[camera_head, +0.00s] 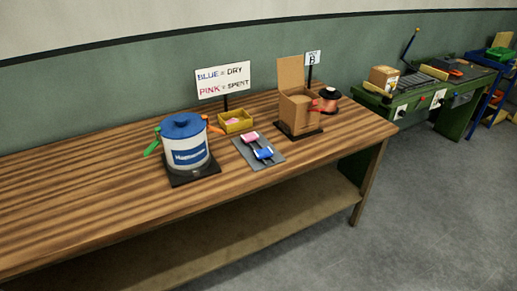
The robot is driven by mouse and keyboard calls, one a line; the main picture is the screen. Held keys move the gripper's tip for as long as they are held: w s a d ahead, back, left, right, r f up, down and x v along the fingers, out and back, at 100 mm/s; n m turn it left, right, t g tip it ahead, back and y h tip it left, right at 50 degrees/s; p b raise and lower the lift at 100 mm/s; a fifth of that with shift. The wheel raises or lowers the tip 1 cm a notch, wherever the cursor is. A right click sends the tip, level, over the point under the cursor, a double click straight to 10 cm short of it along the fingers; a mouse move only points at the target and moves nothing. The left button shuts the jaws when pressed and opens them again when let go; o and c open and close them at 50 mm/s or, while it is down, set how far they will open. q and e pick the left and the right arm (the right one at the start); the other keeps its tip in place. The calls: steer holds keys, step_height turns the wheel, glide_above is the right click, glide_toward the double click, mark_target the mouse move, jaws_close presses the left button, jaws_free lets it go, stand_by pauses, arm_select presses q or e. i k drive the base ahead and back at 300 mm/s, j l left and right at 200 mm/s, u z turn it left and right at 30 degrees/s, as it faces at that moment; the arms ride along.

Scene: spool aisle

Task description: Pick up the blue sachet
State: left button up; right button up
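A small blue sachet (264,154) lies on a flat grey mat (267,164) on the wooden table. A pink sachet (252,137) lies on the same mat, just behind it and to the left. Dark strips show beside the sachets, too small to make out. Another pink item (232,121) lies in a yellow tray behind the mat. Neither of my grippers is in view.
A white tub with a blue lid (183,146) stands left of the mat on a dark base. A yellow tray (248,125), an open cardboard box (297,112) and a copper-coloured spool (329,100) stand behind. A sign (222,80) reads blue dry, pink spent. The table's front (120,225) is bare.

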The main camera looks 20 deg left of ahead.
mark_target(263, 153)
steer(key=i+l+u, duration=0.35)
steer(key=i, duration=0.2)
steer(key=i+l+u, duration=0.35)
steer(key=i, duration=0.2)
steer(key=i+l+u, duration=0.35)
steer(key=i+l, duration=0.1)
steer(key=l, duration=0.1)
